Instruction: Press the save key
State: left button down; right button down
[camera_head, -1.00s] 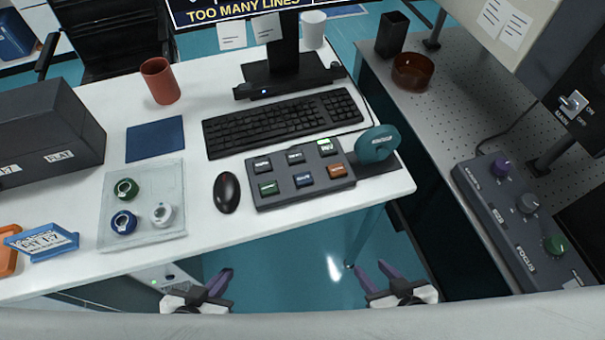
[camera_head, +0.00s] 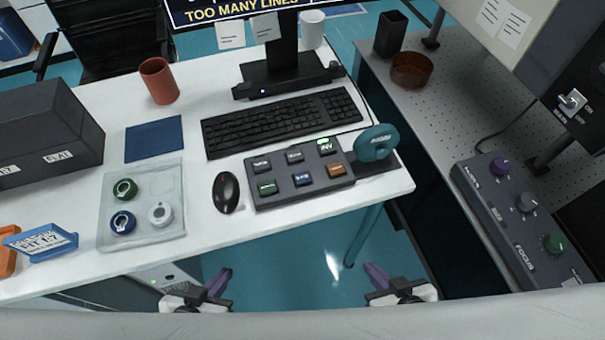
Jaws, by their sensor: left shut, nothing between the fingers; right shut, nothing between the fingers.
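A dark grey keypad (camera_head: 318,188) with two rows of keys lies on the white desk, right of the mouse. Its top right key (camera_head: 325,145) is lit bright green. The bottom row has a green key (camera_head: 267,188), a blue key (camera_head: 303,179) and an orange key (camera_head: 336,170). The labels are too small to read surely, so I cannot tell which is the save key. My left gripper (camera_head: 222,277) is shut and empty, below the desk's front edge in the picture. My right gripper (camera_head: 374,272) is shut and empty, below the keypad in the picture. Neither touches the keypad.
A black mouse (camera_head: 226,192) lies left of the keypad and a keyboard (camera_head: 282,122) behind it. A teal tape dispenser (camera_head: 376,144) stands close on its right. A clear tray (camera_head: 142,225) with round parts is further left. The keypad's front side is clear.

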aim_at(304, 178)
jog(key=u, duration=0.45)
jog(key=k, duration=0.85)
jog(key=u, duration=0.5)
jog(key=i, duration=0.5)
